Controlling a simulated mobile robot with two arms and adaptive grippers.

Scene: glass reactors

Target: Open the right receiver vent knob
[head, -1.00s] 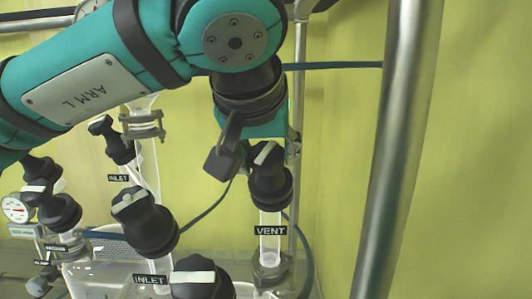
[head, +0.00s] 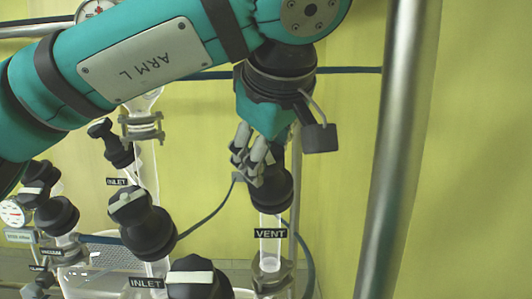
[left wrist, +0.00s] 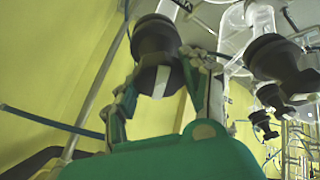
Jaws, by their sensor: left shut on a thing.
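The black vent knob (head: 272,190) tops the glass tube above the VENT label (head: 270,233), right of centre in the head view. My left gripper (head: 257,163) reaches down to it from above, and its grey fingers cover part of the knob's top. In the left wrist view the knob (left wrist: 158,40) with its pale stripe sits between the two fingers of the gripper (left wrist: 167,70), which is shut on it. The knob's far side is hidden. My right gripper is not in view.
Black INLET knobs (head: 142,222) stand left of the vent, and another black knob with a pale bar (head: 190,278) stands in front. A thick metal post (head: 395,150) rises close on the right. A pressure gauge (head: 13,213) is at far left.

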